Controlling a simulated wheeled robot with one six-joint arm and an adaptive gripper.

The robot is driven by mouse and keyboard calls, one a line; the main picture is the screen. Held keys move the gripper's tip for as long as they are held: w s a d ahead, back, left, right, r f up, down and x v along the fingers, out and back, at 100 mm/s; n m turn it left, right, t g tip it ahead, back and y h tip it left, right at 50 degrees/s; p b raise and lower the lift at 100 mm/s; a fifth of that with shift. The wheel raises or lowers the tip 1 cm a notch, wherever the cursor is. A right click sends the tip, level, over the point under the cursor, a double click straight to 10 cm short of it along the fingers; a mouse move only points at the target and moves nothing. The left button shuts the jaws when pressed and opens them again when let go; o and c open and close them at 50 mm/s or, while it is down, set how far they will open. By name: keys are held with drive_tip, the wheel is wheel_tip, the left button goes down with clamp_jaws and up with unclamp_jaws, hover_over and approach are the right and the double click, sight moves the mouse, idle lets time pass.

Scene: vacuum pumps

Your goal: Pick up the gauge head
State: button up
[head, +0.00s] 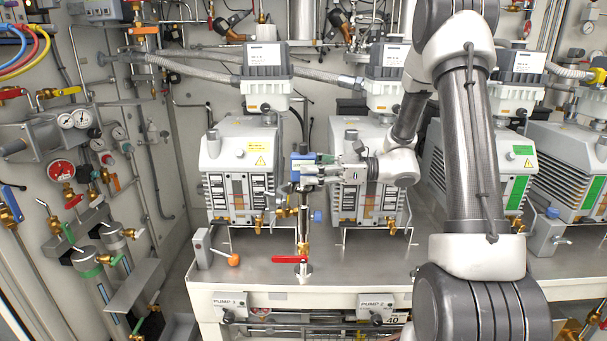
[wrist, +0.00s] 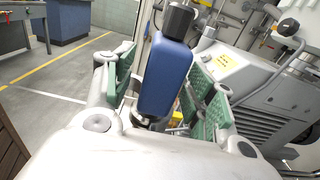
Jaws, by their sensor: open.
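The gauge head is a blue block with a dark cap; in the wrist view the blue block (wrist: 167,78) stands between the two green finger pads. In the head view the gauge head (head: 297,166) sits upright on top of a vertical pipe with brass fittings, in front of the gap between two pumps. My gripper (head: 308,169) reaches it from the right. In the wrist view my gripper (wrist: 163,88) is open, with a finger on each side of the gauge head and a visible gap at the left. The gauge head's lower end is partly hidden by my gripper.
A red-handled valve (head: 290,259) is on the bench below the gauge head. An orange-knobbed lever (head: 233,259) stands to its left. Pump 1 (head: 237,171) is close on the left, and another pump (head: 371,207) is behind my gripper. Pipes and gauges fill the left wall.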

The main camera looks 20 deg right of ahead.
drive_tip(key=shift+x, duration=0.9)
clamp_jaws()
